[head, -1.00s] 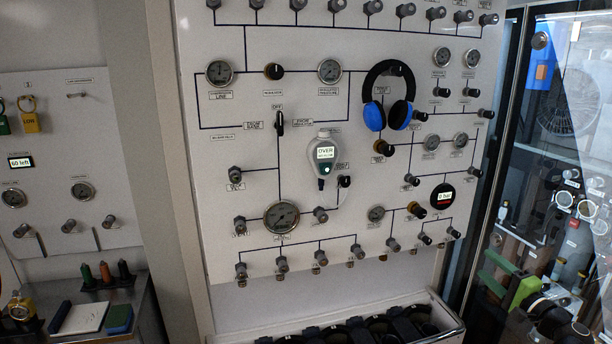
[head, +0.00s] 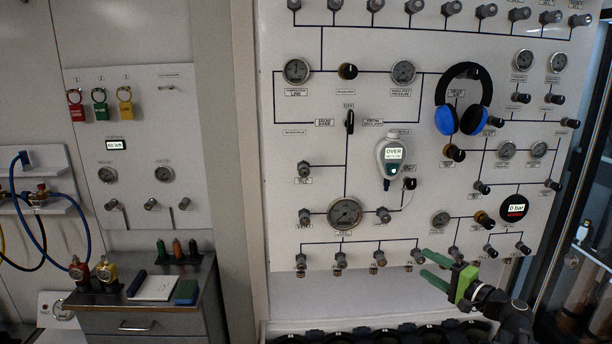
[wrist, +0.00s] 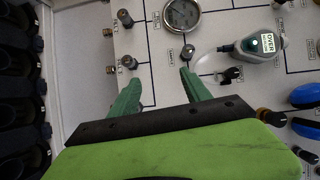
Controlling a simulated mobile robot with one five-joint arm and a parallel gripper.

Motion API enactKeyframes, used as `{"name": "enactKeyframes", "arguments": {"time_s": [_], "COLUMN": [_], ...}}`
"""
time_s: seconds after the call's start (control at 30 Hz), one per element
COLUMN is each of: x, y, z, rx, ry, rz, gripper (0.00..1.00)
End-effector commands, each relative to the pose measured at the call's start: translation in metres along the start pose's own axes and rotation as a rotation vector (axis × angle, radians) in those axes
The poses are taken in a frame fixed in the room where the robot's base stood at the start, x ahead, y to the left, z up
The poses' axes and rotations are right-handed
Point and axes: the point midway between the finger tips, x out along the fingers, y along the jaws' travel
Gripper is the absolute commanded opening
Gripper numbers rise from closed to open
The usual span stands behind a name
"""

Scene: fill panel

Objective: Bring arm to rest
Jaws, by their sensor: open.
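My gripper (head: 436,270) is at the lower right in the head view, in front of the bottom edge of the white fill panel (head: 300,262). Its two green fingers are apart with nothing between them. In the wrist view my gripper (wrist: 158,92) points at the panel, its fingers below a round gauge (wrist: 182,14) and beside a small knob (wrist: 188,52). The black arm behind the gripper enters from the lower right of the head view. I cannot tell whether a fingertip touches the panel.
A handheld meter reading "OVER" (head: 393,152) and blue headphones (head: 459,122) hang on the panel. Cylinders (head: 400,334) stand in a rack below it. A side bench (head: 120,296) holds a notepad and screwdriver-like tools at the left. A glass-fronted cabinet is at the far right.

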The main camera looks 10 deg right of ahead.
Motion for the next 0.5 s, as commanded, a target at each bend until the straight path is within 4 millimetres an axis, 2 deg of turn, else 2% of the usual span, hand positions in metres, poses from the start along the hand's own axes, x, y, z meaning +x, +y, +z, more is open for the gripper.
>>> {"name": "enactKeyframes", "arguments": {"time_s": [0.03,0.07,0.1,0.17,0.23,0.3,0.37,0.4,0.5], "x": [0.034,0.05,0.071,0.097,0.122,0.138,0.145,0.147,0.139], "y": [0.006,0.011,0.018,0.031,0.048,0.067,0.086,0.099,0.134], "z": [0.037,0.057,0.086,0.131,0.185,0.238,0.28,0.307,0.364], "rx": [-0.02,-0.035,-0.058,-0.098,-0.156,-0.224,-0.292,-0.343,-0.496], "ry": [-0.08,-0.125,-0.186,-0.28,-0.393,-0.505,-0.599,-0.662,-0.812], "rz": [0.035,0.06,0.096,0.156,0.235,0.32,0.4,0.458,0.631], "gripper": [0.56,0.56,0.56,0.56,0.56,0.56,0.56,0.56,0.56]}}
